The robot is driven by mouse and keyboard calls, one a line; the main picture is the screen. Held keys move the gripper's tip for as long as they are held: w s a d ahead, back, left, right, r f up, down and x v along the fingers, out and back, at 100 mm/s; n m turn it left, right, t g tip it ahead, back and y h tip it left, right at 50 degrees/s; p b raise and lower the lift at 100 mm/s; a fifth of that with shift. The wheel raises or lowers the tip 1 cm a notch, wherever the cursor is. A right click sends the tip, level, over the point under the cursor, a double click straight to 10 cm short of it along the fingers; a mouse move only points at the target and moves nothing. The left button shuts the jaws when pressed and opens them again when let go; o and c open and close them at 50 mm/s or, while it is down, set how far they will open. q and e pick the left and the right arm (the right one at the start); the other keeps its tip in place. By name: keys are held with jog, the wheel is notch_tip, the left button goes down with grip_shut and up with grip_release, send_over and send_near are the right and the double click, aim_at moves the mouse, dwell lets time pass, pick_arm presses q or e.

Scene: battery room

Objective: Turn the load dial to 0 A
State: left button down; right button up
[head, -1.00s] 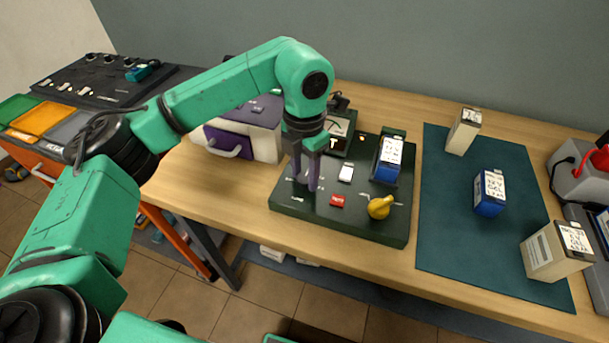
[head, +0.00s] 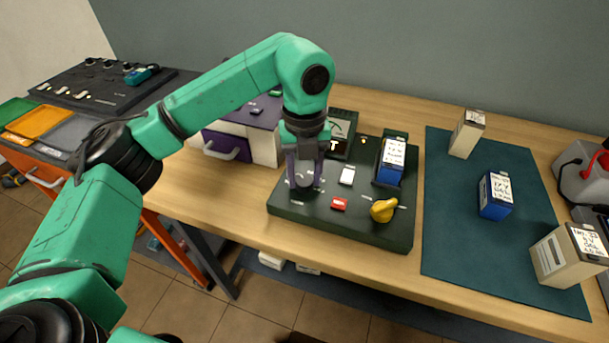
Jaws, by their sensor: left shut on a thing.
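The dark green test panel (head: 341,233) lies on the wooden table. My left gripper (head: 305,184) points down over the panel's left part and is shut on the load dial (head: 306,181), a grey knob mostly hidden between the fingers. White scale marks show around it, but the dial's pointer and its reading cannot be made out. A meter (head: 341,130) stands at the panel's back, partly behind the arm. My right gripper is not in view.
Several batteries stand on the teal mat (head: 455,235) at right. A purple-and-white case (head: 243,133) stands behind left.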

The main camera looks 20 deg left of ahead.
pick_arm(q)
jog(key=n, duration=0.3)
jog(key=shift+w+r+n, duration=0.1)
jog(key=shift+r+n, duration=0.05)
jog(key=shift+n, duration=0.25)
jog(key=n, duration=0.4)
jog(key=shift+b, duration=0.35)
jog(key=shift+c, duration=1.8)
grip_release()
